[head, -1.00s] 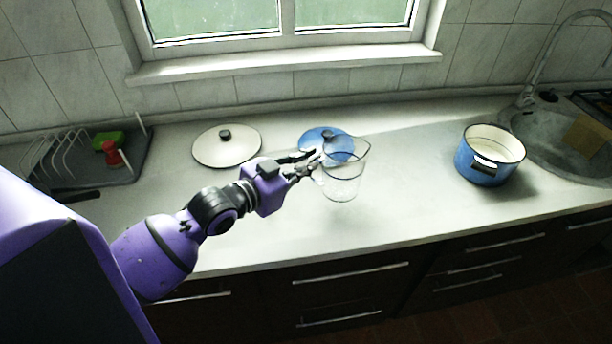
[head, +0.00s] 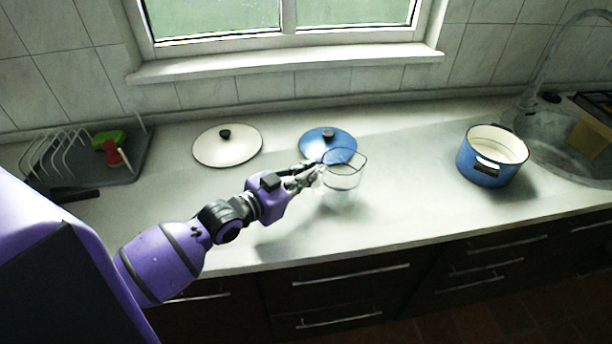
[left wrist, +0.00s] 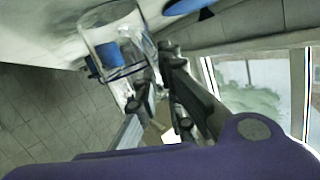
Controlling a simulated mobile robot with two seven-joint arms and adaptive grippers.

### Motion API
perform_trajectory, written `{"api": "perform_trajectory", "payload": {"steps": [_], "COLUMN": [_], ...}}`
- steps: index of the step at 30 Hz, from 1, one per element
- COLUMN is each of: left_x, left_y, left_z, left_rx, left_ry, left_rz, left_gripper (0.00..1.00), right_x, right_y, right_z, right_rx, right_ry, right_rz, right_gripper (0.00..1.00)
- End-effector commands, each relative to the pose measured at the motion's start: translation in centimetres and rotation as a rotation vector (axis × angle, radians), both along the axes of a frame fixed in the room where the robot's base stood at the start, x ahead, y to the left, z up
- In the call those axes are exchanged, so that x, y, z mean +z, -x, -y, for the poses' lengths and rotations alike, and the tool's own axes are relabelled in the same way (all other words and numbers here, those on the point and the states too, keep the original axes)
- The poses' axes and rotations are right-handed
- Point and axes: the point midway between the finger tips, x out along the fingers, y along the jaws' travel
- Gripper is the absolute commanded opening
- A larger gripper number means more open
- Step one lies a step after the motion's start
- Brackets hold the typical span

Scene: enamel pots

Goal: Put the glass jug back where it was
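The clear glass jug (head: 345,190) is at the middle of the counter, upright, in front of the blue lid (head: 340,141). My left gripper (head: 312,174) is at the jug's left side, its fingers closed on it, apparently at the handle. In the left wrist view the jug (left wrist: 108,32) shows at the upper left, beyond the fingers (left wrist: 153,82). The exact grip is partly hidden by the fingers. I cannot tell for sure whether the jug's base touches the counter. My right gripper is not in view.
A white lid (head: 227,150) lies to the left of the blue lid. A blue pot (head: 480,168) stands at the right, near the sink (head: 560,160). A dish rack (head: 125,170) is at the far left. The counter between jug and pot is clear.

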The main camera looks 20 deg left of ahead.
Motion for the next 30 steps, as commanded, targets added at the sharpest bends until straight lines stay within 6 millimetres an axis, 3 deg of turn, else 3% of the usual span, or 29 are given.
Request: {"api": "perform_trajectory", "payload": {"steps": [3, 14, 17, 30], "left_x": [0.0, 0.5, 0.5, 2.1], "left_y": [0.0, 0.0, 1.0, 9.3], "left_z": [0.0, 0.0, -0.5, -3.4], "left_rx": [0.000, 0.000, 0.001, 0.001], "left_ry": [0.000, 0.000, -0.001, -0.002], "left_rz": [0.000, 0.002, -0.002, -0.005], "left_gripper": [0.25, 0.25, 0.25, 0.25], "right_x": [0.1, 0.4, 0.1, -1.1], "right_y": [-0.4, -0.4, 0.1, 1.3], "right_z": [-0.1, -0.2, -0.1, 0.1], "right_rx": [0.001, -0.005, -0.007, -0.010], "right_ry": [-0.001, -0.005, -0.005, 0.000], "right_rz": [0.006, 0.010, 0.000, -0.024], "right_gripper": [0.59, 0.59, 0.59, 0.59]}}
